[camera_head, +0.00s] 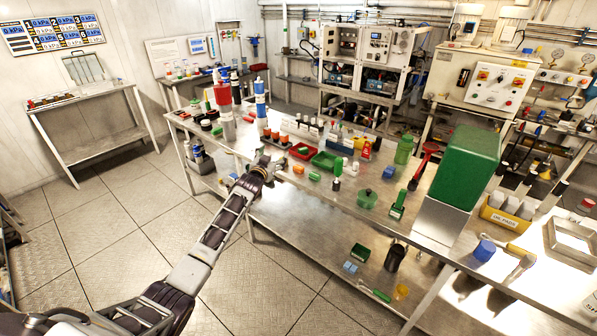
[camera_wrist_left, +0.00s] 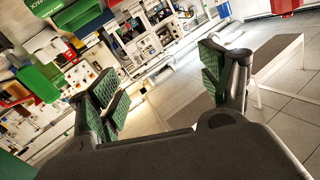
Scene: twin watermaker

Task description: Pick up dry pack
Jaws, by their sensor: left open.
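My left gripper (camera_head: 267,162) reaches in at the near edge of the long metal workbench (camera_head: 318,203). In the left wrist view its green-padded fingers (camera_wrist_left: 162,78) stand wide apart, with nothing between them. I cannot pick out the dry pack for certain in the head view. My right gripper is not in view.
A red tray (camera_head: 303,150) and a green tray (camera_head: 325,161) lie just beyond the gripper. Tall red-white (camera_head: 224,110) and blue-white (camera_head: 261,105) columns stand close by. A large green-topped block (camera_head: 465,165) stands further right. The floor at left is clear.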

